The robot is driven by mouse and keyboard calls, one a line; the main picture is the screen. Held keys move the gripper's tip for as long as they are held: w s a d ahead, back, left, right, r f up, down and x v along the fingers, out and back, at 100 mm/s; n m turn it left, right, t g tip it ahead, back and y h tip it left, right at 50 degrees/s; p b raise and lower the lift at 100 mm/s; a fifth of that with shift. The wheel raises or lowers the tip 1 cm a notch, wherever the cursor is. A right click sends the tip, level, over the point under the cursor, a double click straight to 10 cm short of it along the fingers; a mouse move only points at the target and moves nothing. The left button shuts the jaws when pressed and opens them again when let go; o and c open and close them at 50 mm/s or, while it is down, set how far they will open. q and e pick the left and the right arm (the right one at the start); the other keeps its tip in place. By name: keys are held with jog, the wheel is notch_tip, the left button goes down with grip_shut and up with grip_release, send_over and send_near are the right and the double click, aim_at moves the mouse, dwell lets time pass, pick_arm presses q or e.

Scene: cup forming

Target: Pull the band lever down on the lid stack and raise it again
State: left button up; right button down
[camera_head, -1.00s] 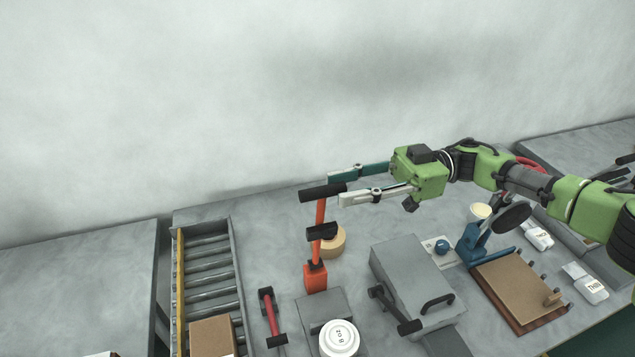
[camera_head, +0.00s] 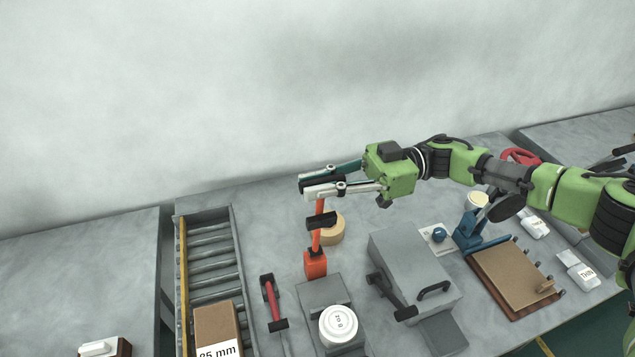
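The band lever (camera_head: 318,207) is an orange upright arm on an orange base, with a black crossbar handle at its top and a black piece lower down. It stands raised behind a grey block. My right gripper (camera_head: 301,186) comes in from the right. The white lid stack (camera_head: 338,325), with a printed round top, sits on the grey block in front of the lever. My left gripper is not in view.
A tan roll (camera_head: 331,229) stands just behind the lever. A red-handled tool (camera_head: 273,302) lies left of it, beside a roller conveyor (camera_head: 210,262) carrying a cardboard box (camera_head: 217,327). A grey box with handles (camera_head: 412,265) and a blue press (camera_head: 468,233) stand to the right.

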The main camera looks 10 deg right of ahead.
jog(key=shift+s, duration=0.1)
jog(key=s+d+f+n+b, duration=0.1)
jog(key=s+f+n+b, duration=0.1)
jog(key=s, duration=0.5)
jog(key=s+d+f+n+b, duration=0.1)
jog(key=s+f+n, duration=0.4)
jog(key=s, duration=0.2)
jog(key=shift+d+f+b, duration=0.3)
jog(key=shift+d+b, duration=0.1)
jog(key=c, duration=2)
grip_release()
jog(key=shift+o, duration=0.2)
jog(key=shift+d, duration=0.1)
